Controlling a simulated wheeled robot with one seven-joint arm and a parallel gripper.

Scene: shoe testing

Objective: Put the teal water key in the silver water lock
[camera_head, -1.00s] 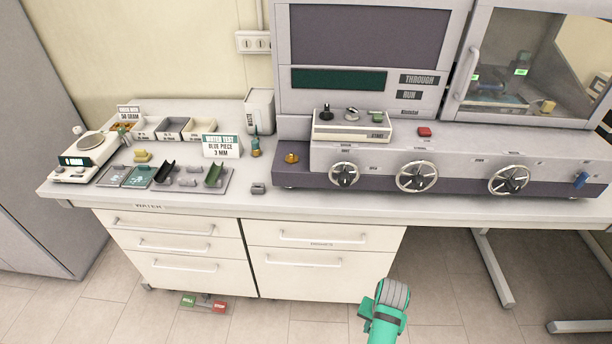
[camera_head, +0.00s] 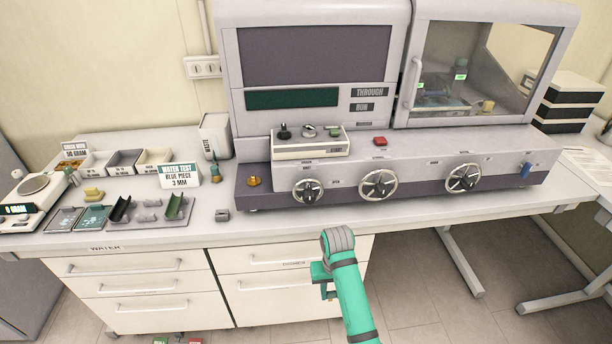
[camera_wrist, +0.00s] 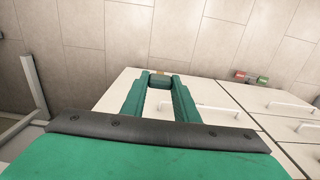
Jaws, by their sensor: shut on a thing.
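In the head view my gripper (camera_head: 325,284) is in front of the drawers, below the counter's front edge.
The grey machine (camera_head: 400,180) with several round handwheels fills the counter's back right. A brass knob (camera_head: 254,181) is at its left end. A water test sign (camera_head: 180,175), trays and a scale (camera_head: 33,187) stand at left. Bare counter (camera_head: 250,228) lies along the front.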

